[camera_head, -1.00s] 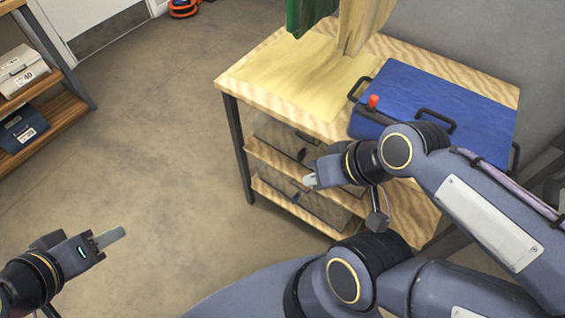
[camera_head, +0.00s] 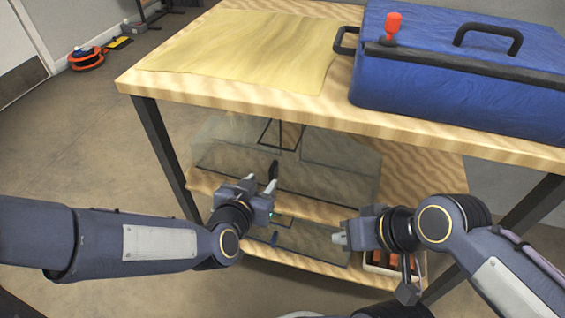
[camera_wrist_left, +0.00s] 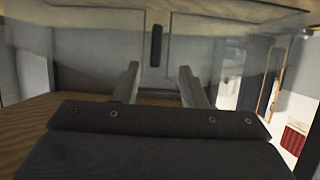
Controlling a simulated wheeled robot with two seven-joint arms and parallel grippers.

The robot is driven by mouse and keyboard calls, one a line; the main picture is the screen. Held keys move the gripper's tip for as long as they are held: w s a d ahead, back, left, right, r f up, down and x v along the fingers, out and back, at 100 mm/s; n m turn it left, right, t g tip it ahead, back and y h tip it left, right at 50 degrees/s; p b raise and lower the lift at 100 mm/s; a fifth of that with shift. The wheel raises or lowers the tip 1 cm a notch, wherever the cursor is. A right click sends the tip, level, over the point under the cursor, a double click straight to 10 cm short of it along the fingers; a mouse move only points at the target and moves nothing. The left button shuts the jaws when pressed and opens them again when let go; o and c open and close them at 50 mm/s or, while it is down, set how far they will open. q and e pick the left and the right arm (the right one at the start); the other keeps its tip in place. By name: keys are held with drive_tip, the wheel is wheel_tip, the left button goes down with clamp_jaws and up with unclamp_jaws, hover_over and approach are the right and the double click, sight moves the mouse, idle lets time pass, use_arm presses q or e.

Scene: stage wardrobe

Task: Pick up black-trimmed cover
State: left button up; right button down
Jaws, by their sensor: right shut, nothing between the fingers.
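A clear cover (camera_head: 330,165) with black edge trim stands on the upper shelf under the table top. A small upright black handle (camera_wrist_left: 155,45) is on its front panel; it also shows in the head view (camera_head: 274,169). My left gripper (camera_head: 262,182) is in front of this panel, open, with nothing between its fingers. In the left wrist view, the handle lies ahead, between the directions of the two fingers (camera_wrist_left: 158,82), apart from them as far as I can tell. My right gripper (camera_head: 339,239) is shut and empty, in front of the lower shelf.
A second clear cover (camera_head: 315,240) with a blue handle sits on the lower shelf, beside a tray (camera_head: 378,268) of reddish items. A blue case (camera_head: 455,85) and a yellow cloth (camera_head: 240,50) lie on the table top (camera_head: 190,85). A dark table leg (camera_head: 165,155) stands left.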

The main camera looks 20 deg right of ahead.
sight(270, 173)
use_arm(q)
drive_tip(key=b+x, duration=0.1)
drive_tip(key=x, duration=0.1)
drive_tip(key=b+x, duration=0.1)
drive_tip(key=x, duration=0.2)
drive_tip(key=shift+w+d, duration=0.1)
drive_tip(key=shift+d, duration=0.4)
drive_tip(key=shift+w+d, duration=0.15)
drive_tip(key=shift+w, duration=0.15)
clamp_jaws()
